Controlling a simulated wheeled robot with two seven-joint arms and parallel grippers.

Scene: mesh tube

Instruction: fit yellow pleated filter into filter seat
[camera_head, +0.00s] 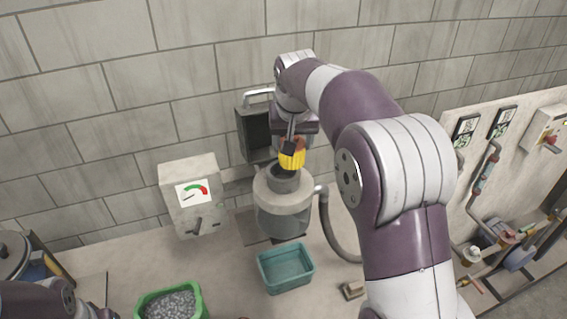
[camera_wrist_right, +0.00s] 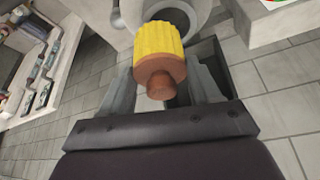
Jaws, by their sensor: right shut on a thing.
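The yellow pleated filter (camera_head: 292,159) is held by my right gripper (camera_head: 290,147) just above the round grey housing (camera_head: 284,206) with the filter seat (camera_head: 284,179) in its top. In the right wrist view, the filter (camera_wrist_right: 160,48) has an orange-brown end cap and knob toward my gripper (camera_wrist_right: 165,88), whose fingers stand on both sides of the knob. The dark opening of the seat (camera_wrist_right: 192,15) shows beyond the filter there, partly hidden by it. The filter appears above the opening, not inside it. My left arm shows at the lower left; its gripper is not seen.
A gauge box (camera_head: 190,193) stands left of the housing. A teal bin (camera_head: 286,268) is in front of it, and a green bin of grey gravel (camera_head: 171,303) lies at lower left. A dark open box (camera_head: 256,130) is behind.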

